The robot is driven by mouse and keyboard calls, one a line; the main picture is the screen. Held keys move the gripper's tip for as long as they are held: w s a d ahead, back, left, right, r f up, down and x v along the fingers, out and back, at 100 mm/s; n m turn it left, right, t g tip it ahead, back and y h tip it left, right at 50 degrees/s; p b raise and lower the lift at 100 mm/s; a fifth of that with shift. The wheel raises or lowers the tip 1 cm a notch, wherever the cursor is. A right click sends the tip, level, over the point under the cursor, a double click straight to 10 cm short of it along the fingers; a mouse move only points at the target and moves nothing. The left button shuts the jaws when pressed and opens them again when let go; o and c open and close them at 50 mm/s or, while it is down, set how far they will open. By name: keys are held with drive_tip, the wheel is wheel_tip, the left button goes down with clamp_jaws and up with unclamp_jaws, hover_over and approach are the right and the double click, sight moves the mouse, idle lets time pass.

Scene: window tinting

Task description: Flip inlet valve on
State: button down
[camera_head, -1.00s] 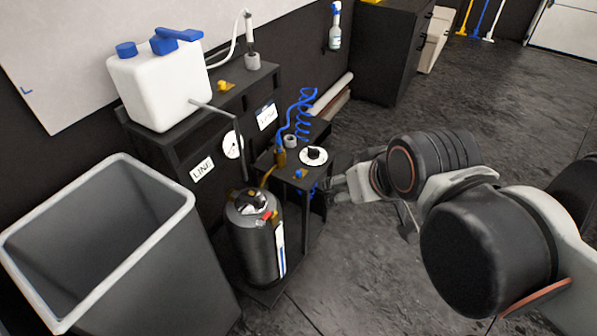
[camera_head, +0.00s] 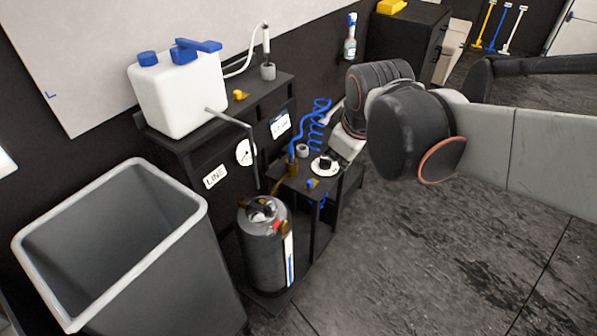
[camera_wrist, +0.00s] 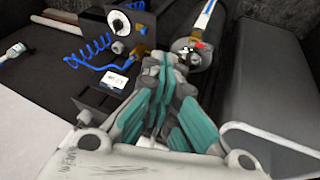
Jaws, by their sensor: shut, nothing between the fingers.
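A small valve with a blue and yellow handle (camera_head: 312,184) sits on the front of the low black stand (camera_head: 296,188). I cannot tell which is the inlet valve. In the wrist view, my gripper (camera_wrist: 166,62) is shut and empty, its teal fingers pointing toward the stand and the tank's top (camera_wrist: 190,48).
A white jug (camera_head: 178,92) with blue caps stands on the shelf. A grey bin (camera_head: 110,235) is at the left. The floor at the right is clear.

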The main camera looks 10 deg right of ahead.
sight(310, 184)
drive_tip(key=w+a+f+n+g+p, duration=0.1)
drive_tip(key=w+a+f+n, duration=0.1)
drive_tip(key=w+f+n, duration=0.45)
drive_tip(key=w+a+f+n+g+p, duration=0.1)
drive_tip(key=w+f+n, duration=0.25)
drive_tip(key=w, duration=0.55)
drive_tip(key=w+a+f+n+h, duration=0.1)
drive_tip(key=w+f+n, duration=0.3)
drive_tip(key=f, duration=0.5)
drive_tip(key=w+a+f+n+g, duration=0.1)
drive_tip(key=w+f+n, duration=0.3)
drive_tip(key=f, duration=0.6)
drive_tip(key=shift+a+n+g+h+p, duration=0.3)
drive_tip(key=shift+a+n+h+p, duration=0.1)
drive_tip(key=shift+a+n, duration=0.25)
drive_tip(key=shift+f, duration=0.2)
drive_tip(key=w+d+f+b, duration=0.1)
drive_tip(key=f, duration=0.2)
drive_tip(key=w+d+f+b, duration=0.1)
drive_tip(key=f+b, duration=0.1)
drive_tip(key=f, duration=0.1)
drive_tip(key=w+d+f+b, duration=0.1)
drive_tip(key=w+f+b, duration=0.1)
drive_tip(key=f, duration=0.1)
drive_tip(key=shift+d+f, duration=0.35)
drive_tip(key=shift+d, duration=0.05)
drive_tip(key=shift+w+d+r, duration=0.1)
drive_tip(key=shift+w+d, duration=0.2)
